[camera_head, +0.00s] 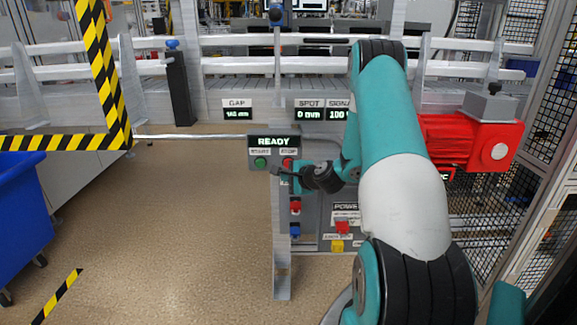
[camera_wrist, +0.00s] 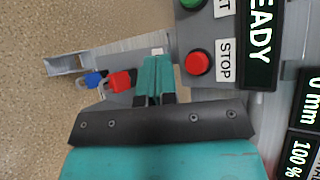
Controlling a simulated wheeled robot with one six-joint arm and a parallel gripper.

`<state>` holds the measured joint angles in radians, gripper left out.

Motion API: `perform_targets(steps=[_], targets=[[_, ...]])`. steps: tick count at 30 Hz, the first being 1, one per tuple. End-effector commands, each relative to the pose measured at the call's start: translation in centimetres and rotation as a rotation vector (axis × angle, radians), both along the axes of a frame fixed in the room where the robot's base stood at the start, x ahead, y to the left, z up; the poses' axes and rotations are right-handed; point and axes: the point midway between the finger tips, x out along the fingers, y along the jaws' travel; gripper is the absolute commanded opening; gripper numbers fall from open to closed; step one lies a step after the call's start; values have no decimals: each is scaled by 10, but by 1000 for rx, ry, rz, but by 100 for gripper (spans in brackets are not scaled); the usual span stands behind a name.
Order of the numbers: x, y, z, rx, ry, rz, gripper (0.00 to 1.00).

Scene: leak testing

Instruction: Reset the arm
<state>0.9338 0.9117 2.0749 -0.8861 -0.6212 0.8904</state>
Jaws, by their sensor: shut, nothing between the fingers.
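My arm, teal and white, rises from the bottom right of the head view and bends down to my gripper (camera_head: 279,174) in front of the control post. In the wrist view my gripper (camera_wrist: 158,62) shows as two teal fingers, shut together with nothing between them. It is just beside the grey button box (camera_head: 254,143). The box has a lit READY display (camera_head: 275,141), a green START button (camera_head: 260,162) and a red STOP button (camera_head: 288,163). The STOP button (camera_wrist: 197,63) is to the right of the fingertips in the wrist view, apart from them.
Red (camera_head: 295,207) and blue (camera_head: 295,230) padlocks hang on the post below. A POWER panel (camera_head: 342,228) stands behind my arm. A red motor (camera_head: 470,143) is at the right, a blue bin (camera_head: 20,215) at the left. The floor (camera_head: 180,220) between is clear.

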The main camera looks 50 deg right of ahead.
Motion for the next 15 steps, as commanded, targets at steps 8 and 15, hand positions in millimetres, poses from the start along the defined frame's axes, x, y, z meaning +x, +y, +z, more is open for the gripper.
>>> perform_targets(steps=[8, 15], targets=[[0, 0, 0, 0, 0, 0, 0], [8, 15, 9, -25, 11, 57, 0]])
